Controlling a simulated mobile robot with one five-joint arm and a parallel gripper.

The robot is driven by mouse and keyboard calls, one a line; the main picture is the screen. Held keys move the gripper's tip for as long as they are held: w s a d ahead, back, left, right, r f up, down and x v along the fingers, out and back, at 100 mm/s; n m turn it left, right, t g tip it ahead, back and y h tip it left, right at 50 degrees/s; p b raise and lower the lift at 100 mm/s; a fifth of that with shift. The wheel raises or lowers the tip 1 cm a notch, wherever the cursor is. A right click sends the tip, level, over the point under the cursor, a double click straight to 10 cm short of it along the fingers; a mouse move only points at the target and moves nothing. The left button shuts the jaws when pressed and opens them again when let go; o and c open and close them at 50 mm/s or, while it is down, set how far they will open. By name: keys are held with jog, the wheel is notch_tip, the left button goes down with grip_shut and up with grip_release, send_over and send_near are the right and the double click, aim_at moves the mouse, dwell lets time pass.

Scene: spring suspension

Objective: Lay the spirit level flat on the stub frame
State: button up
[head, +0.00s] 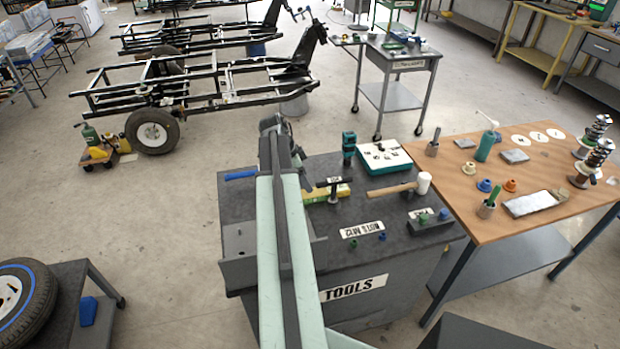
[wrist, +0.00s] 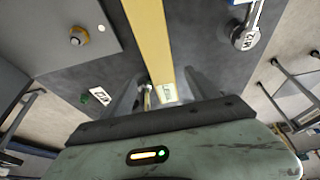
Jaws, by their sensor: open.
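The spirit level (head: 328,193) is a yellow bar lying on the dark tool bench, with its left end hidden behind my arm in the head view. In the wrist view the yellow level (wrist: 149,35) runs from the top edge down towards my gripper (wrist: 163,98). My fingers are open, one on each side of the level's line, and are not closed on it. My arm hides the gripper in the head view. A black chassis frame with a wheel (head: 200,88) stands on the floor behind; I cannot tell for sure that it is the stub frame.
The tool bench (head: 235,190) also holds a mallet (head: 395,189), a white and teal case (head: 384,156) and a small socket block (head: 428,222). A wooden table (head: 465,190) with several parts adjoins on the right. A wheel on a cart (head: 40,305) stands at lower left. Open floor lies left.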

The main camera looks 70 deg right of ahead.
jog(key=p+v, duration=0.2)
jog(key=v, duration=0.2)
jog(key=shift+r, duration=0.15)
